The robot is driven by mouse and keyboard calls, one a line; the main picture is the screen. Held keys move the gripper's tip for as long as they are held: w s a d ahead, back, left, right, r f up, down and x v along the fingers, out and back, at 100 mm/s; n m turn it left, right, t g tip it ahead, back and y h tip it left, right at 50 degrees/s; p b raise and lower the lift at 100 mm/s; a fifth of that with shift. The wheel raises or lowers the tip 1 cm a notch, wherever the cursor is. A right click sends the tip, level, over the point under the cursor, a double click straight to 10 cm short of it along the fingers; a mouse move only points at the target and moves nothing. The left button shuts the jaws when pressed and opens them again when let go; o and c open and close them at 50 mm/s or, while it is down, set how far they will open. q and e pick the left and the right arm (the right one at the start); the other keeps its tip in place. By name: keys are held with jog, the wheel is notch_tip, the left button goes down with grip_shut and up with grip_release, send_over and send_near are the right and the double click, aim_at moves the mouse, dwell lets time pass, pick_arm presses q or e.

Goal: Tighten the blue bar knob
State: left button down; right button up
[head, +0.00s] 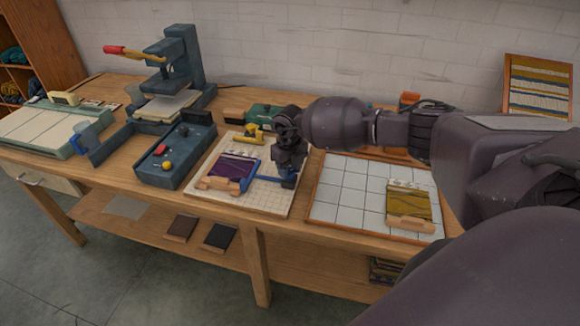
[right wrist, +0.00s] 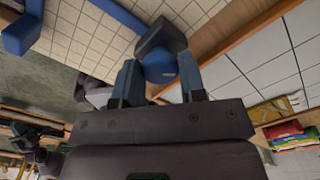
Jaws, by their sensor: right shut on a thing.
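The blue bar knob (head: 289,180) sits at the right end of a thin blue bar (head: 269,178) on a cream gridded board (head: 267,198). My right gripper (head: 289,163) points down onto the knob from above. In the right wrist view, the two fingers of the right gripper (right wrist: 160,80) are on either side of the round blue knob (right wrist: 160,66), shut on it. The blue bar also shows in the right wrist view (right wrist: 122,14). A purple woven piece (head: 233,167) lies on the board left of the knob, beside a blue part. My left gripper is not in view.
A white gridded panel (head: 335,200) with a mustard woven piece (head: 408,203) lies to the right. A dark blue box (head: 170,165) with red and yellow knobs and a press (head: 185,60) stand to the left. A yellow clamp (head: 253,133) is at the board's back.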

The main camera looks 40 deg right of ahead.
jog(key=shift+m, duration=0.4)
jog(key=o, duration=0.9)
notch_tip(320, 180, up, 11)
jog(key=shift+f+p, duration=0.1)
jog(key=shift+p, duration=0.2)
dwell(0.5)
